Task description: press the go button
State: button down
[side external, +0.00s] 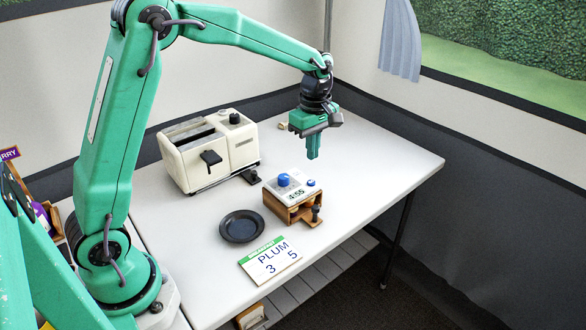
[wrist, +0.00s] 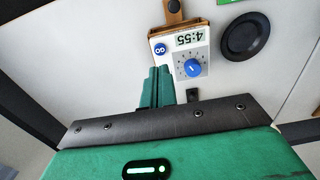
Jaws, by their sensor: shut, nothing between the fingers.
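The go button (wrist: 160,48) is a small blue round button with "GO" on it, on the face of a white timer box (wrist: 207,55). In the side view the go button (side external: 311,183) sits right of a larger blue dial (side external: 284,180). The timer's display (side external: 297,195) reads 4:55. The timer rests on a wooden block (side external: 300,211) on the table. My gripper (side external: 313,156) is shut and empty, pointing down above the table, apart from the timer and behind it. In the wrist view the shut fingers (wrist: 156,72) show below the go button.
A cream toaster (side external: 208,150) stands left of the timer. The table (side external: 395,165) is clear to the right.

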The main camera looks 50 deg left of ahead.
jog(key=shift+r, duration=2.25)
dwell(0.7)
jog(key=shift+s+r, duration=0.1)
jog(key=s+r+m+t, duration=0.3)
jog(key=s+r+m, duration=0.45)
jog(key=s, duration=0.45)
jog(key=s+f+m+t, duration=0.2)
jog(key=s+m, duration=0.8)
jog(key=s, duration=0.3)
jog(key=shift+d+f+t, duration=0.3)
jog(key=shift+d+f, duration=0.1)
jog(key=shift+d, duration=0.05)
jog(key=shift+m, duration=0.25)
